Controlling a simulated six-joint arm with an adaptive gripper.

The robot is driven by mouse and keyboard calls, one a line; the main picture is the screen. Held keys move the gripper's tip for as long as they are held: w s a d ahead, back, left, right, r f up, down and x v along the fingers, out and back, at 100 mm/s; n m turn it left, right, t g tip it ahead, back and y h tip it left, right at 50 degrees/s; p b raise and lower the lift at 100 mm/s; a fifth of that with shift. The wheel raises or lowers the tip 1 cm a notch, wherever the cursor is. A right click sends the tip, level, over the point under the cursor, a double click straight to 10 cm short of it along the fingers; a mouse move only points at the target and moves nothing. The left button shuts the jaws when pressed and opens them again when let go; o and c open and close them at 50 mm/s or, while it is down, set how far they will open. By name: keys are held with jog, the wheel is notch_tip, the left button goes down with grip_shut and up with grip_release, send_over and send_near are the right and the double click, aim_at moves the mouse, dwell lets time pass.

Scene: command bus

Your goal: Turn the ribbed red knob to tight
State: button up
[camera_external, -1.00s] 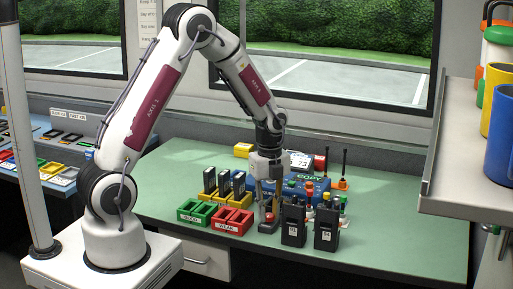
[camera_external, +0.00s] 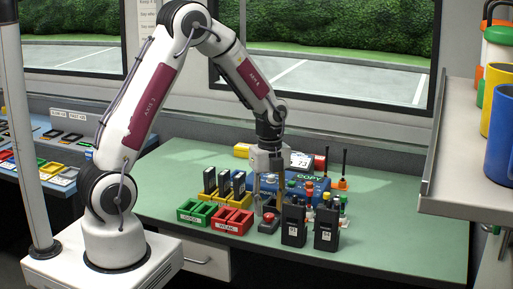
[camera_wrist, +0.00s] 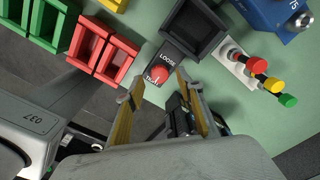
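The red knob (camera_external: 268,217) sits on a small dark base at the front of the green table, just right of the red bins. In the wrist view the knob (camera_wrist: 157,76) lies between my fingertips in the picture. A LOOSE label shows beside it, and a partly covered label reading TI... is at its other side. I cannot make out the ribs or which mark the knob points to. My gripper (camera_external: 264,205) is open, pointing down above and slightly behind the knob, apart from it.
Two black radios (camera_external: 293,224) stand close right of the knob. The red bins (camera_external: 231,231) and green bins (camera_external: 195,221) are on the left. A blue box (camera_external: 300,186) is behind. A post with red, yellow and green caps (camera_wrist: 270,85) is near the radios. The table's right side is clear.

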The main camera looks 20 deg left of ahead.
aim_at(268, 215)
notch_tip(268, 215, up, 10)
dwell(0.6)
jog(key=shift+n, duration=0.3)
dwell(0.3)
jog(key=s+a+r+n+t, duration=0.2)
jog(key=s+a+r+n, duration=0.4)
jog(key=a+n, duration=0.5)
jog(key=s+a+r+n+t, duration=0.3)
jog(key=s+a+r+n, duration=0.4)
jog(key=n, duration=0.8)
jog(key=shift+s+a+t, duration=0.3)
jog(key=shift+s+a, duration=1.3)
jog(key=shift+a, duration=0.9)
jog(key=shift+r, duration=0.1)
